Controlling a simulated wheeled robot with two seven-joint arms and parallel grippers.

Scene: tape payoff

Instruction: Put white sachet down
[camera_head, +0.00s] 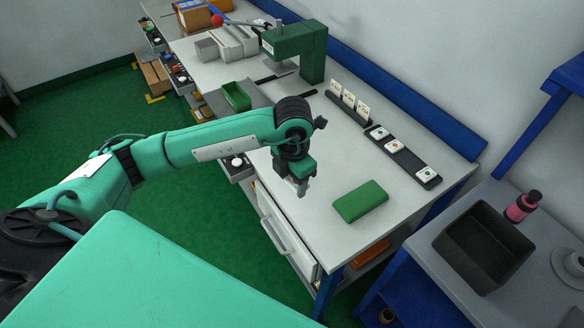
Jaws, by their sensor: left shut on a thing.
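My left gripper (301,188) hangs from the teal arm that comes in from the left. It points down above the near front part of the grey worktop (320,140), left of the green pad (361,201). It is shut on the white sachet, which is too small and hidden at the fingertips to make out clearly. A black tray (411,160) on the right of the worktop holds white squares with coloured dots, with a bare stretch between the middle one (394,146) and the nearest one (427,173). My right gripper is not in view.
A green press-like machine (298,48) stands at the back. Several upright cards (348,99) stand behind the black tray. A green bin (236,96) is at the left edge. A black bin (483,246) and pink bottle (522,206) stand on the side table.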

